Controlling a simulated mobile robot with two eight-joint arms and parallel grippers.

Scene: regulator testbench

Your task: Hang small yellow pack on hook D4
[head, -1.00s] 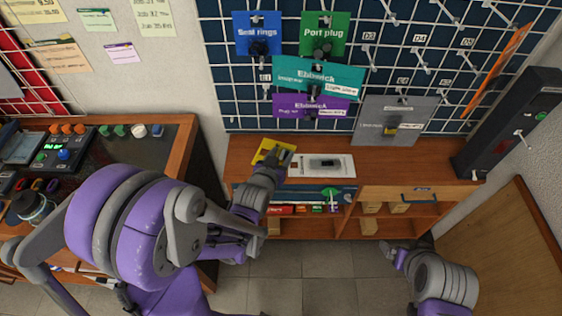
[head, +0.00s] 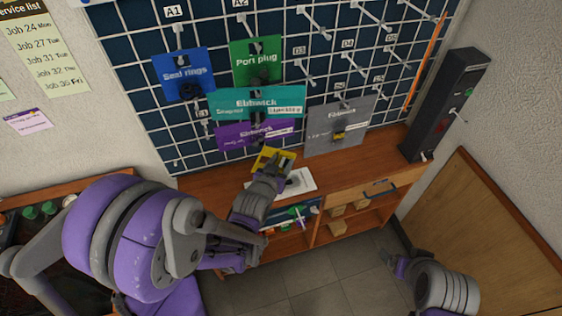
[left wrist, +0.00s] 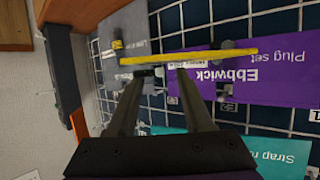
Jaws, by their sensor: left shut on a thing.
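The small yellow pack (head: 273,160) is held in my left gripper (head: 269,174), just above the cabinet top and in front of the purple pack. In the left wrist view the yellow pack (left wrist: 215,56) shows edge-on as a thin bar across the fingertips (left wrist: 160,72). The label D4 (head: 348,44) is on the grid board, up and right of the pack; a bare hook (head: 354,66) shows just below it. My right gripper (head: 392,262) is low at the right, over the floor; its fingers are too unclear to judge.
Blue (head: 183,73), green (head: 256,62), teal (head: 250,103) and purple (head: 236,136) packs hang on the board. A grey pack (head: 336,125) hangs below the D4 area. A tall dark device (head: 440,105) stands at right. A white sheet (head: 300,183) lies on the cabinet top (head: 365,155).

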